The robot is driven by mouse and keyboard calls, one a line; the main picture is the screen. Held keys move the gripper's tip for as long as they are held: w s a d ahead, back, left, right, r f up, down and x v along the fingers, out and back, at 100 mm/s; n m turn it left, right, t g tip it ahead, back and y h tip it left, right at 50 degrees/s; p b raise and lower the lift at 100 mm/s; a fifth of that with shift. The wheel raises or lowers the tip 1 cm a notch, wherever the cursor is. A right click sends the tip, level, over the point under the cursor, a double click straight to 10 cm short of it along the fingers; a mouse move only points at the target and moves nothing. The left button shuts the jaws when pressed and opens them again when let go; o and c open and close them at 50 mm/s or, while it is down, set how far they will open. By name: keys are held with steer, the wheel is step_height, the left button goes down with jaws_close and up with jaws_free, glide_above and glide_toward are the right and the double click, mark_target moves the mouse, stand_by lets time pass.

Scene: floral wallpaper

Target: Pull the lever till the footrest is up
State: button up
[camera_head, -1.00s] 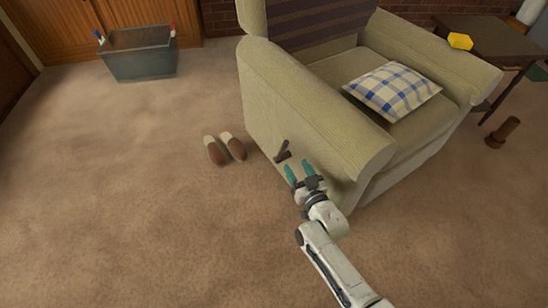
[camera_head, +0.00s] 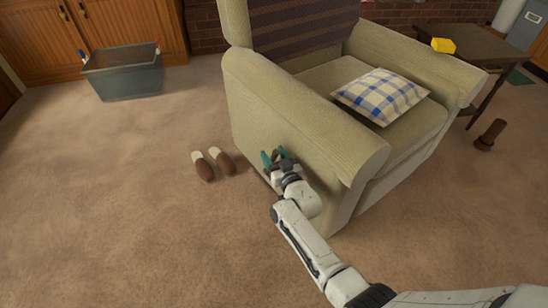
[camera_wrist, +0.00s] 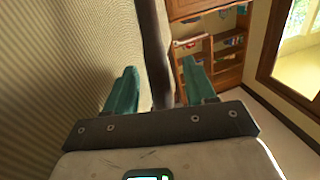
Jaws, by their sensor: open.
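The beige armchair (camera_head: 300,110) stands at centre right, its left side facing my arm. My gripper (camera_head: 273,154) is low beside that side panel, with its teal fingers open. In the wrist view my gripper (camera_wrist: 155,92) has the brown lever (camera_wrist: 155,50) running upright between its two fingers, with gaps visible on both sides. The ribbed chair side (camera_wrist: 50,70) fills the left of that view. In the head view the lever is mostly hidden by my gripper. The chair front (camera_head: 385,180) is flush and down, with no footrest extended.
A pair of slippers (camera_head: 212,164) lies on the carpet just left of my gripper. A plaid cushion (camera_head: 381,96) is on the seat. A grey bin (camera_head: 125,75) stands far left. A side table (camera_head: 485,48) with a yellow block (camera_head: 443,45) is right. Carpet in front is clear.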

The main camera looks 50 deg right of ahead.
steer(key=shift+c, duration=0.2)
jaws_close()
stand_by(0.4)
